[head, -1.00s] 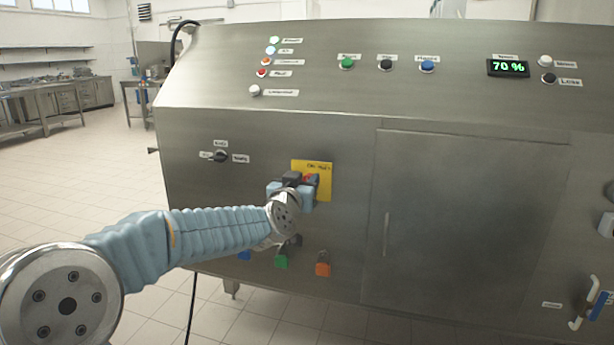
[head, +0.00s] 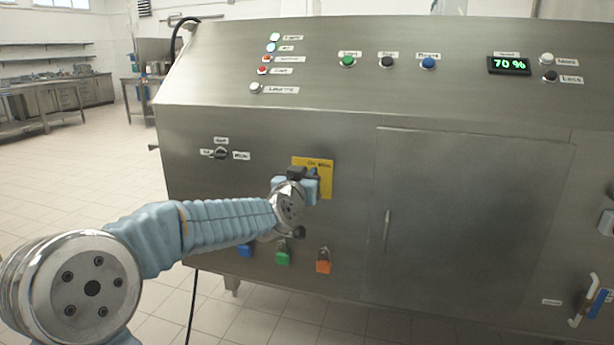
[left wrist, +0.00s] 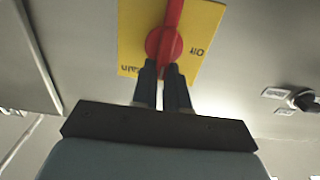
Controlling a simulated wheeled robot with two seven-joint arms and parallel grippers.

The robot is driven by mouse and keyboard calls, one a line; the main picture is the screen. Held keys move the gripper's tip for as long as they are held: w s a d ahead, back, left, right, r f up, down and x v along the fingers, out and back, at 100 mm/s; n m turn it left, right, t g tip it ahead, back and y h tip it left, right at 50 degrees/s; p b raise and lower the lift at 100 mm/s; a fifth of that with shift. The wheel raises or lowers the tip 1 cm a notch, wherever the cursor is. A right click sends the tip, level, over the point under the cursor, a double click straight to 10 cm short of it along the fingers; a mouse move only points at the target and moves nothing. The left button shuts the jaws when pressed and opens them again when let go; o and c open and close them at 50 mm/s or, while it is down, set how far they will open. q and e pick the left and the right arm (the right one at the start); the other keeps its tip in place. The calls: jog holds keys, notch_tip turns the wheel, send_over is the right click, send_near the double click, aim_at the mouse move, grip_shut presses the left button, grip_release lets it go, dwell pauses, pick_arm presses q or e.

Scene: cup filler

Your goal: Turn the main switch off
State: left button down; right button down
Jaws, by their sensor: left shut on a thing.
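The main switch (left wrist: 171,42) shows in the left wrist view as a red round knob with a long red handle on a yellow plate (left wrist: 205,30). The plate carries the words "Off" and "Main", upside down in that view. My left gripper (left wrist: 162,72) is shut on the red handle, one dark finger on each side. In the head view the yellow plate (head: 326,186) is on the machine's front, and my left gripper (head: 303,178) covers the switch there. My right gripper is not in view.
Blue (head: 245,250), green (head: 283,258) and orange (head: 323,266) padlocks hang just below my left wrist. A black selector knob (head: 220,153) is to the left. Buttons and a 70 % display (head: 509,65) are above. A closed door (head: 465,230) is to the right.

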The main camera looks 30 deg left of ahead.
pick_arm(q)
jog(key=shift+s+a+f+n+b, duration=0.1)
jog(key=shift+a+f+n+b, duration=0.35)
jog(key=shift+n+b, duration=2.05)
jog(key=shift+s+a+f+n+b, duration=0.1)
jog(key=shift+a+f+n+b, duration=0.3)
jog(key=shift+n+b, duration=2.05)
jog(key=shift+s+a+f+n+b, duration=0.1)
jog(key=shift+a+f+n+b, duration=0.55)
jog(key=shift+n, duration=3.4)
jog(key=shift+d+r, duration=0.2)
jog(key=shift+d, duration=0.05)
jog(key=c, duration=1.1)
grip_release()
jog(key=shift+c, duration=0.2)
jog(key=shift+s, duration=0.1)
jog(key=v, duration=1.3)
jog(key=shift+s, duration=0.3)
